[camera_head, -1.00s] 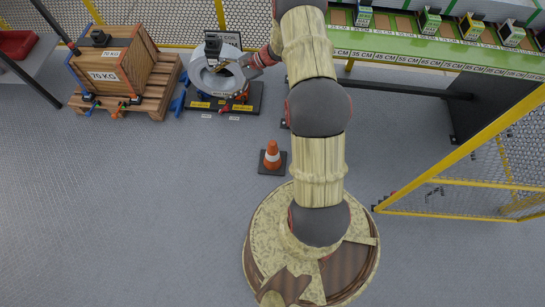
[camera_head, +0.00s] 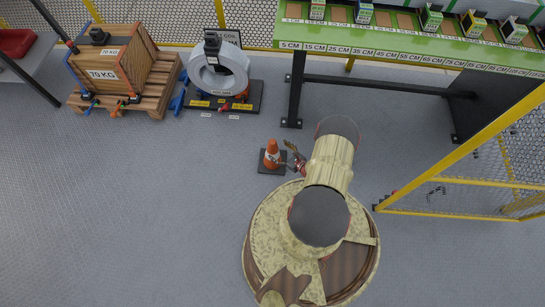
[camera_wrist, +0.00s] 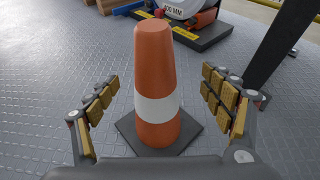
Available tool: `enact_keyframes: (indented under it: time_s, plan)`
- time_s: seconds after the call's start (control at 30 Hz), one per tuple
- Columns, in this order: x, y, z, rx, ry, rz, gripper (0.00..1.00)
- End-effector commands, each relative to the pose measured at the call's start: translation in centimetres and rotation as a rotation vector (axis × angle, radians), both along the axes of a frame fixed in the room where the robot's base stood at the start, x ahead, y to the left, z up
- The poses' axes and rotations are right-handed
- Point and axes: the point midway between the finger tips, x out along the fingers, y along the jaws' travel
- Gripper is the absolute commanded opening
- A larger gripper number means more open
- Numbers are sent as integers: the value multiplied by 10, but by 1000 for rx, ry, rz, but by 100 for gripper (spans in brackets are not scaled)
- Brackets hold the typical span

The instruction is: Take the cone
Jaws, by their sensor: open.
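In the wrist view the cone (camera_wrist: 154,65) stands upright between my open fingers. My gripper (camera_wrist: 165,100) is open, one finger on each side of the cone, with visible gaps on both sides. In the head view my gripper (camera_head: 288,158) is low, beside the cone's right side.
A grey coil (camera_head: 219,82) on a dark stand and a wooden crate (camera_head: 115,62) on a pallet (camera_head: 160,92) are at the back left. A green shelf (camera_head: 420,47) spans the back right. A yellow fence (camera_head: 460,183) stands at the right. Floor left of the cone is clear.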

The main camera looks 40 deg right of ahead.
Motion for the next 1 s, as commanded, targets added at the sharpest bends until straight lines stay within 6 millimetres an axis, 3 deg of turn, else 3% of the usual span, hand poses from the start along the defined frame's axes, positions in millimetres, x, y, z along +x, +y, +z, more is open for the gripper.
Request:
enact_keyframes:
  time_s: [0.1, 0.2, 0.8, 1.0]
  plan:
    - [-17, 5, -19, 18, 8, -55, 81]
    - [-19, 7, -26, 23, 9, -72, 81]
    - [42, 8, -59, 24, 11, -71, 81]
    - [47, 7, -59, 25, 10, -72, 81]
